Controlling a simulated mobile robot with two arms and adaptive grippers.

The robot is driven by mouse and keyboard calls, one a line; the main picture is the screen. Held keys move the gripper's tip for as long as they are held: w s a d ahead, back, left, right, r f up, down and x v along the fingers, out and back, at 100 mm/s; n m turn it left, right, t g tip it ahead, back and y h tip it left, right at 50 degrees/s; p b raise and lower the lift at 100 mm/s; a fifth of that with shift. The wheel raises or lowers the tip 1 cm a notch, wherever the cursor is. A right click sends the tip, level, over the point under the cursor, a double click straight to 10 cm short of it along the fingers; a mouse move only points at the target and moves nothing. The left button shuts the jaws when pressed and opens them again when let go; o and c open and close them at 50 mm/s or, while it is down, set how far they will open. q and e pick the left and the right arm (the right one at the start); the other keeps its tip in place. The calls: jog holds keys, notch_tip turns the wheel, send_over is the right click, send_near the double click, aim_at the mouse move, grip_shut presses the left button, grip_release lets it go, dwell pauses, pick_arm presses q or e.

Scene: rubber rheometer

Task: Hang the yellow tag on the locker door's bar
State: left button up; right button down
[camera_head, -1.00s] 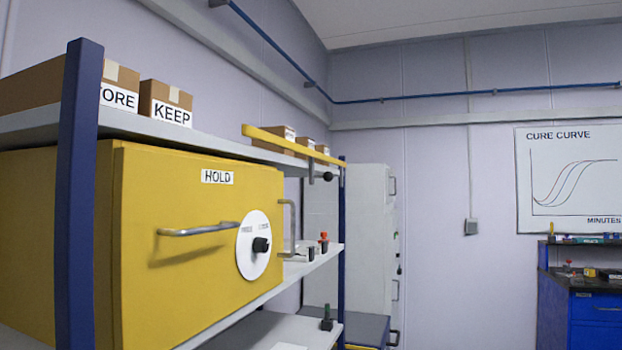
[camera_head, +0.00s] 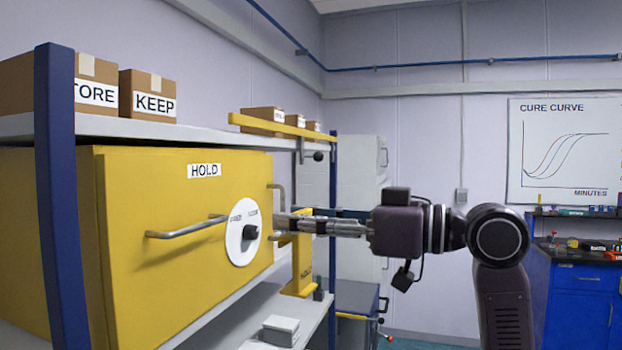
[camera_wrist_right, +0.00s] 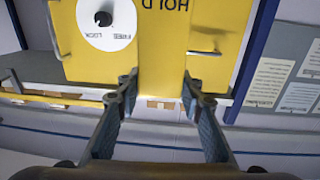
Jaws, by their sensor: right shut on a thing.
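My right gripper (camera_head: 288,222) comes in from the right and is shut on the yellow tag (camera_head: 302,265), which hangs below the fingers. The tag also shows between the fingers (camera_wrist_right: 160,95) in the right wrist view, which looks upside down, with HOLD lettering on the tag (camera_wrist_right: 165,50). The yellow locker (camera_head: 120,270) has a horizontal metal bar (camera_head: 190,229) on its door. The tag is to the right of this bar and apart from it in the head view. In the wrist view the bar (camera_wrist_right: 205,52) shows just right of the tag. My left gripper is out of view.
A white dial (camera_head: 243,240) with a black knob and an upright handle (camera_head: 278,196) lie between bar and gripper. A blue post (camera_head: 62,200) stands at left. A yellow beam (camera_head: 275,124) runs above.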

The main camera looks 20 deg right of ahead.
jog(key=s+r, duration=0.3)
jog(key=r, duration=0.1)
jog(key=shift+n+g+y, duration=0.4)
jog(key=shift+g, duration=0.1)
jog(key=shift+r+p+x, duration=0.15)
jog(key=shift+p+x, duration=0.75)
jog(key=shift+x, duration=2.9)
jog(key=shift+r+p+x, duration=0.1)
jog(key=shift+p+x, duration=0.75)
jog(key=shift+x, duration=2.9)
jog(key=shift+a+f+b, duration=0.1)
jog(key=shift+f+b, duration=0.55)
jog(key=shift+f, duration=0.3)
jog(key=c, duration=1.2)
grip_release()
jog(key=shift+c, duration=0.2)
